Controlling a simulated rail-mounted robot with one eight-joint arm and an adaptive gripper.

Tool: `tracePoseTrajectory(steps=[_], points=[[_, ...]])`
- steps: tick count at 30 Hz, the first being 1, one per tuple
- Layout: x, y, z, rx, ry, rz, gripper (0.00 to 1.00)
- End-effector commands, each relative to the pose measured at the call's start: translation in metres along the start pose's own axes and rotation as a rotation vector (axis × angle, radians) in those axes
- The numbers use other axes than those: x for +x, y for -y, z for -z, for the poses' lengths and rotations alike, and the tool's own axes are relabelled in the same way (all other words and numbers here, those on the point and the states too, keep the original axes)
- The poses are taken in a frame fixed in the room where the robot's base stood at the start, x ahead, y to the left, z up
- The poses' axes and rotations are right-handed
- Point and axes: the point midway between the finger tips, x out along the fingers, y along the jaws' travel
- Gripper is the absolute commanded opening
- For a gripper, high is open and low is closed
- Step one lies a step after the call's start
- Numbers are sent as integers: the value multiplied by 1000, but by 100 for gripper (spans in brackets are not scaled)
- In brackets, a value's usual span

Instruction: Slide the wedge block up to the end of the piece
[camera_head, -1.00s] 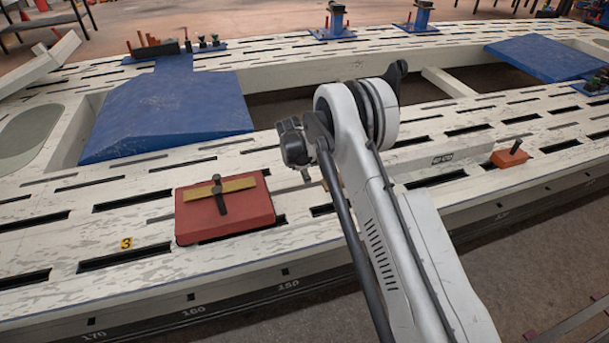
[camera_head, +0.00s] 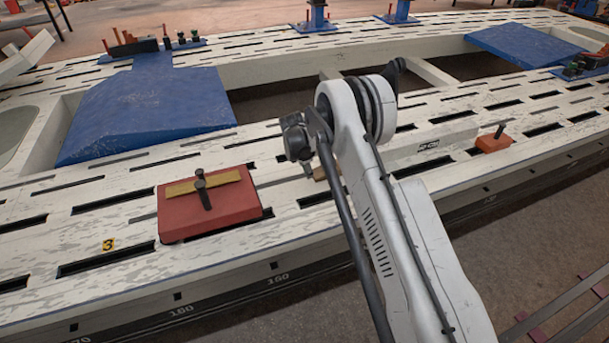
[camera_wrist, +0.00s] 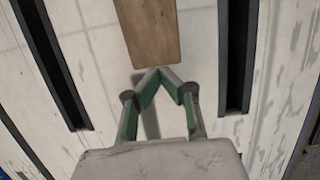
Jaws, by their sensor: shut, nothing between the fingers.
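The wooden wedge block (camera_wrist: 148,30) lies on the slotted white bench at the top of the wrist view. A small tan part of it (camera_head: 320,173) shows beside my arm in the head view. My gripper (camera_wrist: 157,76) is shut and empty. Its fingertips meet at the near end of the block; I cannot tell whether they touch it. In the head view my arm hides the gripper. A pale grey bar with a dark label (camera_head: 430,145) lies on the bench right of my arm, partly hidden by it; it may be the piece.
A red block with a brass-coloured bar and dark bolt (camera_head: 225,208) stands on the bench to the left. Blue ramps (camera_head: 150,115) (camera_head: 530,50) lie behind. Long dark slots run through the bench top.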

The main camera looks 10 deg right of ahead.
Motion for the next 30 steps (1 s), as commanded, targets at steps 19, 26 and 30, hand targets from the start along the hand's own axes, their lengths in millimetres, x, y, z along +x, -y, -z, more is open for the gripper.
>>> tracePoseTrajectory(steps=[19, 26, 30], points=[[19, 0, -77, 1, 1, 0, 0], [18, 0, -74, 0, 1, 0, 0], [16, 0, -64, 1, 1, 0, 0]])
